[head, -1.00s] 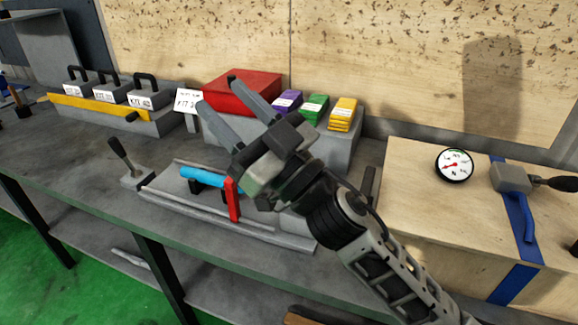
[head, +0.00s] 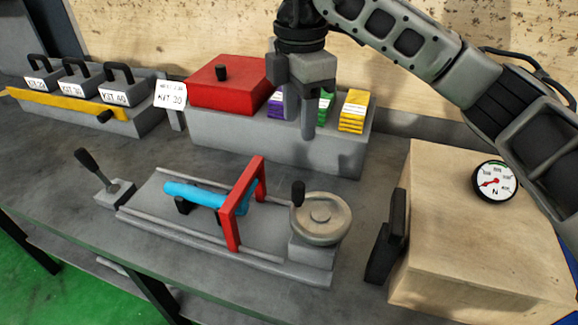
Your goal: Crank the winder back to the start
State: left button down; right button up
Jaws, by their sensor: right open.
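The winder is a grey handwheel (head: 322,222) with a dark upright crank knob (head: 298,193) on its left side, at the right end of a grey rail bed (head: 180,230). A red frame (head: 232,222) stands across the bed at the right end of a light-blue cylinder (head: 185,191). My right gripper (head: 301,130) points down, open and empty, behind and above the wheel, in front of the coloured blocks. It is apart from the knob. My left gripper is not in view.
A grey box (head: 270,145) behind holds a red case (head: 225,85) and purple, green and yellow stacks (head: 353,108). A dark-handled lever (head: 100,175) is at left. A wooden crate (head: 430,220) with a gauge (head: 494,181) and a black bracket (head: 388,240) stands right. Labelled handled blocks (head: 80,85) sit back left.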

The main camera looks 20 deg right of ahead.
send_over(299, 185)
notch_tip(299, 185, down, 4)
jog(key=shift+f, duration=0.25)
notch_tip(299, 185, down, 9)
jog(key=shift+f+p, duration=0.15)
jog(key=shift+p, duration=0.15)
jog(key=shift+f, duration=0.65)
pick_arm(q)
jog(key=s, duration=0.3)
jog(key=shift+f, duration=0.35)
pick_arm(e)
jog(key=shift+w, duration=0.1)
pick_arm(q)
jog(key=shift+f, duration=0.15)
pick_arm(e)
grip_shut()
